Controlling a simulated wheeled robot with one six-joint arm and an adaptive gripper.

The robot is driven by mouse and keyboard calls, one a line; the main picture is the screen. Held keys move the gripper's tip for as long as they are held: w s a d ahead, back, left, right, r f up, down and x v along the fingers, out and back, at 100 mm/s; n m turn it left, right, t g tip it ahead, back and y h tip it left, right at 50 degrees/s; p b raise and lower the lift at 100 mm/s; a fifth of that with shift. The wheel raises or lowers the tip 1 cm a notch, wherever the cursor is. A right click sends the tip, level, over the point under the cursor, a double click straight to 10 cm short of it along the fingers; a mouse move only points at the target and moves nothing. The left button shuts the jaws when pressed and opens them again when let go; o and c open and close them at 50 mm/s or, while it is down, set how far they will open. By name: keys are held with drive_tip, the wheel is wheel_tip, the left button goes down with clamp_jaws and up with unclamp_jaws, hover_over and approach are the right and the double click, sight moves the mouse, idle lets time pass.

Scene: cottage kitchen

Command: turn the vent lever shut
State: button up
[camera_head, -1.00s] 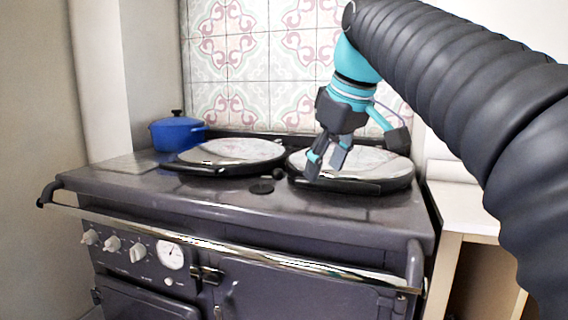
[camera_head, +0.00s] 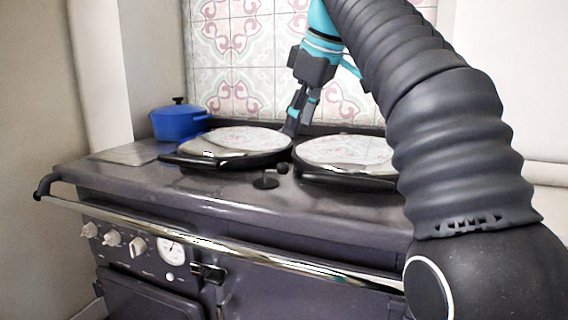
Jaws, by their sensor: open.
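The vent lever (camera_head: 267,182) is a small dark piece with a round base and a ball knob, on the stove top between the two round lids near the front. Its knob points back and to the right. My gripper (camera_head: 290,128) is open and empty, pointing down at the back of the stove, by the gap between the lids. It is behind the lever in the picture and apart from it. Whether its fingertips touch a lid or the stove top I cannot tell.
The left lid (camera_head: 232,143) and right lid (camera_head: 345,152) flank the lever. A blue pot (camera_head: 178,124) stands at the back left. A chrome rail (camera_head: 215,243) runs along the stove front. The tiled wall (camera_head: 235,60) is close behind my gripper. The stove top in front of the lever is clear.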

sight(285, 163)
drive_tip(key=x, duration=1.1)
clamp_jaws()
